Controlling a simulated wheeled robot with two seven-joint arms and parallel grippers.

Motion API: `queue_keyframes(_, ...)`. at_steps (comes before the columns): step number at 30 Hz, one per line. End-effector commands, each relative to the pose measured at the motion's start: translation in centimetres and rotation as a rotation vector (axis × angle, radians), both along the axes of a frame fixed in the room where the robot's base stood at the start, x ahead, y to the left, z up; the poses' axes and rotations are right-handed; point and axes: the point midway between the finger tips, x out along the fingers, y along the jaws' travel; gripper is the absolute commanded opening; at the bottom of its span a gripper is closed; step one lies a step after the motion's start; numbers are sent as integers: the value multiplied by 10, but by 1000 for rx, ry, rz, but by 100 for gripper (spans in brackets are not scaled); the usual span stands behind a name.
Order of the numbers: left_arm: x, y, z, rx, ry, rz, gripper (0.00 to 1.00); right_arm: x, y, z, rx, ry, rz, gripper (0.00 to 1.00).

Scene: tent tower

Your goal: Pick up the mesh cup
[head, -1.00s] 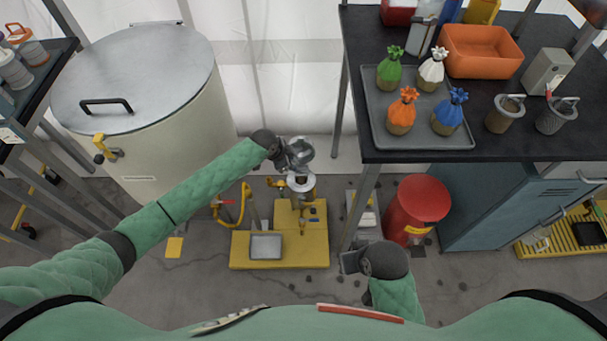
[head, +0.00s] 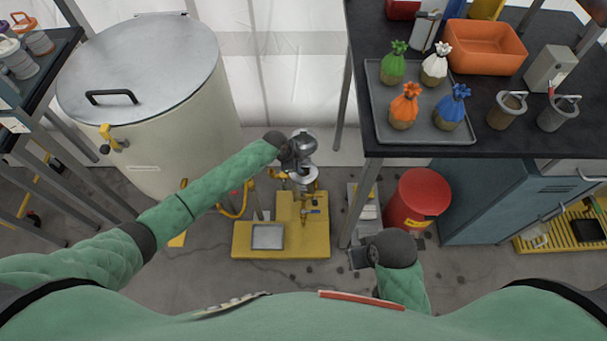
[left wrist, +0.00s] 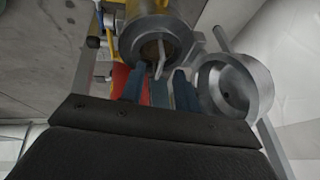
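Two handled cups stand on the black table at right in the head view. The grey, ribbed-looking right one (head: 557,114) seems to be the mesh cup; a browner cup (head: 506,112) stands left of it. Both are far from my grippers. My left gripper (head: 303,152) is over the yellow stand, beside shiny metal parts. In the left wrist view its blue-grey fingers (left wrist: 158,92) lie close to a round metal vessel (left wrist: 158,38), with a metal ring or cup (left wrist: 235,85) to the right. Whether they grip anything is unclear. My right gripper (head: 360,258) is low, mostly hidden by its wrist.
A grey tray (head: 385,128) with several tied pouches and an orange bin (head: 486,48) share the black table (head: 470,160). The yellow stand (head: 282,240) and a red drum (head: 418,200) are on the floor. A large lidded tank (head: 150,85) is at left.

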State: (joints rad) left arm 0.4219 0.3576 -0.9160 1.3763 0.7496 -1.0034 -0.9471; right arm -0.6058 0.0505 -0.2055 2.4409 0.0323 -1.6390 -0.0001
Motion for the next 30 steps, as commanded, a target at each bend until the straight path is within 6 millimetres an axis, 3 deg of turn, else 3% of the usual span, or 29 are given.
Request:
queue_keyframes(6, 3, -8, -19, 0, 0, 1, 32, -3, -5, 6, -12, 15, -7, 0)
queue_keyframes(14, 4, -8, -21, 0, -1, 0, 32, -4, -6, 6, -12, 20, -8, 0)
queue_keyframes(19, 4, -8, -21, 0, 0, 1, 0, -4, -6, 6, -11, 18, -9, 0)
queue_keyframes(30, 4, -9, -21, 0, -1, 1, 0, -3, -5, 6, -11, 16, -6, 0)
